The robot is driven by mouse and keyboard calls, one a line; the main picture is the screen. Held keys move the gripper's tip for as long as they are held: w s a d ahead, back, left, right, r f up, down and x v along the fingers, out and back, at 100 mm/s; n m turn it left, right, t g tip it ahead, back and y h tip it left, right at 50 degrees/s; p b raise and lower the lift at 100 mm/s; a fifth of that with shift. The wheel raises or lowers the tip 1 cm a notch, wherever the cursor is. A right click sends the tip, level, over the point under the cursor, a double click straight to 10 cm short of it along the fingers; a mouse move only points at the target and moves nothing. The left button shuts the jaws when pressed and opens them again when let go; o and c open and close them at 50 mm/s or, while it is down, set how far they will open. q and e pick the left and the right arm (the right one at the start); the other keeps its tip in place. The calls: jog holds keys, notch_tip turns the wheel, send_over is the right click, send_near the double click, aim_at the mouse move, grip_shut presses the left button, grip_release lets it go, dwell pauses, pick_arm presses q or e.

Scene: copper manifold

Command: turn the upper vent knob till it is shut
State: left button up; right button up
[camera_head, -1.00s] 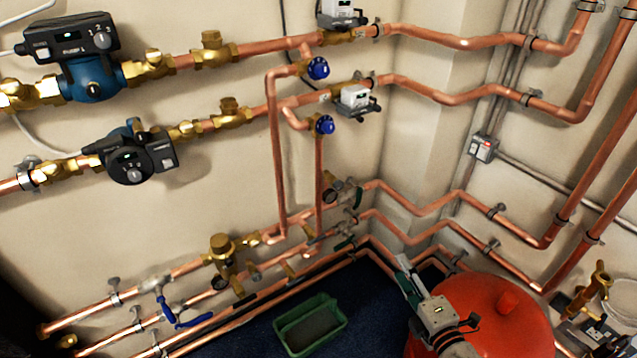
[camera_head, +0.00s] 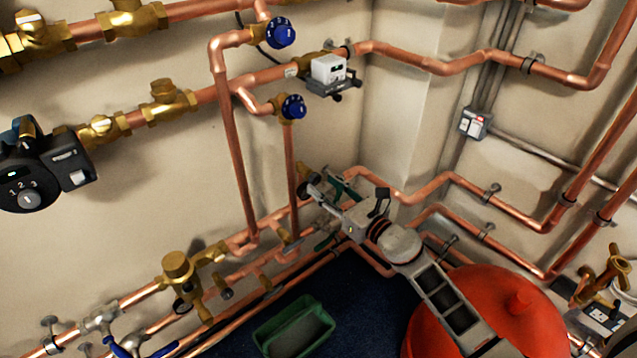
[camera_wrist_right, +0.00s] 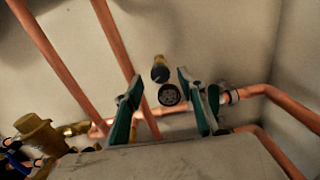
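Two blue knobs sit on brass fittings on thin copper pipes at the wall. The upper blue knob (camera_head: 281,32) is near the top of the head view, and the lower blue knob (camera_head: 293,107) is below it. My right gripper (camera_head: 326,208) is well below both knobs, near the lower pipes. In the right wrist view its green-faced fingers (camera_wrist_right: 160,82) stand apart. A dark round gauge-like part (camera_wrist_right: 169,95) shows between them, farther off. Neither blue knob is clearly seen in the wrist view. My left gripper is not in view.
A white actuator (camera_head: 328,70) sits on the pipe right of the lower knob. A red vessel (camera_head: 520,310) stands at lower right, and a green tub (camera_head: 295,325) is on the floor. A dark pump (camera_head: 30,180) is at left.

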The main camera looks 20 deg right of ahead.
aim_at(315, 179)
jog(key=shift+x, duration=0.95)
jog(key=shift+w, duration=0.3)
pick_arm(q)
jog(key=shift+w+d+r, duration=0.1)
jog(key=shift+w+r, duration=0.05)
pick_arm(e)
jog(key=c, duration=1.1)
